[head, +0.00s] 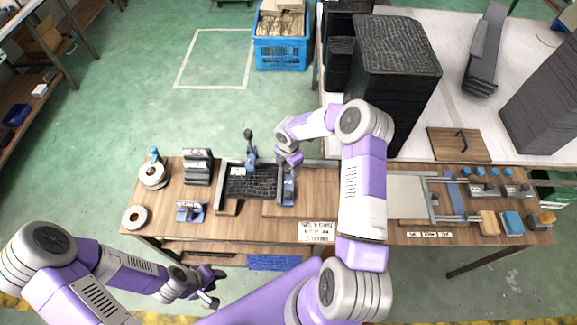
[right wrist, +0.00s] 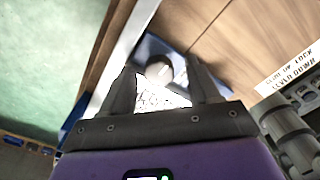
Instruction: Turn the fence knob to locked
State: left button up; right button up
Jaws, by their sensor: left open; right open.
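My right gripper (head: 290,168) is over the middle of the bench, above a blue fitting (head: 288,190) beside the black panel's tray. In the right wrist view my right gripper (right wrist: 162,78) is open, with a rounded grey part (right wrist: 158,70), apparently the fence knob, between and just beyond its fingertips. It sits on a blue plate (right wrist: 147,48) beside a pale metal rail. Contact and the knob's turn position cannot be told. My left gripper (head: 208,290) is open and empty, low in front of the bench's front edge.
The black panel (head: 250,181) lies in a tray left of my right gripper, with an upright blue-based lever (head: 250,145) behind it. Clamps and blocks fill the bench's right end. Tall black stacks (head: 395,75) stand behind.

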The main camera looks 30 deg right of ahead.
jog(key=shift+c, duration=0.4)
jog(key=c, duration=1)
jog(key=shift+o, duration=0.2)
jog(key=shift+w, duration=0.1)
jog(key=m+b, duration=0.3)
jog(key=m, duration=0.1)
jog(key=shift+f, duration=0.1)
jog(key=m+b, duration=0.2)
jog(key=m, duration=0.2)
jog(key=shift+m, duration=0.3)
jog(key=m+b, duration=0.2)
jog(key=m, duration=0.2)
jog(key=shift+m, duration=0.3)
jog(key=m+b, duration=0.1)
jog(key=m, duration=0.3)
jog(key=shift+m+b, duration=0.3)
jog(key=shift+b, duration=0.1)
